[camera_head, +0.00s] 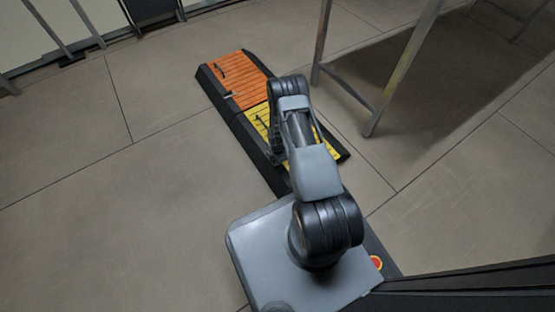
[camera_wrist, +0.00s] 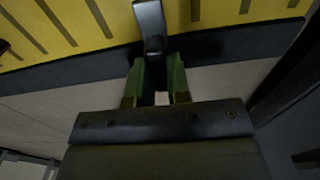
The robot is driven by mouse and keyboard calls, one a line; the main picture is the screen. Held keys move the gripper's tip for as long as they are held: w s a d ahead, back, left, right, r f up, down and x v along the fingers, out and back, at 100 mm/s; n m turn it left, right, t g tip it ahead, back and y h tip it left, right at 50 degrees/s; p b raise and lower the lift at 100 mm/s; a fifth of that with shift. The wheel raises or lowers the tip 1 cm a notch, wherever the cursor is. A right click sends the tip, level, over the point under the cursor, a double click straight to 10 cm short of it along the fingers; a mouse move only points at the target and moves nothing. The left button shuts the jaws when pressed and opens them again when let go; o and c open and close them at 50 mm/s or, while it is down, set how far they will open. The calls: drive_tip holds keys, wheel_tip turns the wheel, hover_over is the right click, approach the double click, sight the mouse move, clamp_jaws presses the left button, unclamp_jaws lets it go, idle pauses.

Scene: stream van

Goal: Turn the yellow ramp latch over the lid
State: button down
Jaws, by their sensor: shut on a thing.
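The ramp has a yellow slotted lid (camera_wrist: 90,25) set in a dark frame. In the head view the yellow lid (camera_head: 258,119) is partly hidden behind my arm. In the wrist view, a dark grey latch (camera_wrist: 151,20) stands at the lid's near edge, its upper end in front of the yellow surface. My gripper (camera_wrist: 160,76), with green finger pads, is shut on the latch's lower part. Whether the latch lies on the lid or stands off it, I cannot tell. My gripper is hidden behind my arm in the head view.
An orange slotted lid (camera_head: 238,79) adjoins the yellow one, with a small grey latch (camera_head: 228,95) at its edge. A metal-legged table (camera_head: 375,105) stands to the right of the ramp. The tiled floor (camera_head: 110,190) to the left is clear.

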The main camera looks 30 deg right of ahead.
idle(0.6)
drive_tip(key=c, duration=1.3)
unclamp_jaws()
drive_tip(key=shift+a, duration=0.1)
drive_tip(key=shift+o, duration=1.1)
wheel_tip(320, 180, up, 14)
drive_tip(key=p, duration=0.6)
drive_tip(key=shift+f, duration=0.1)
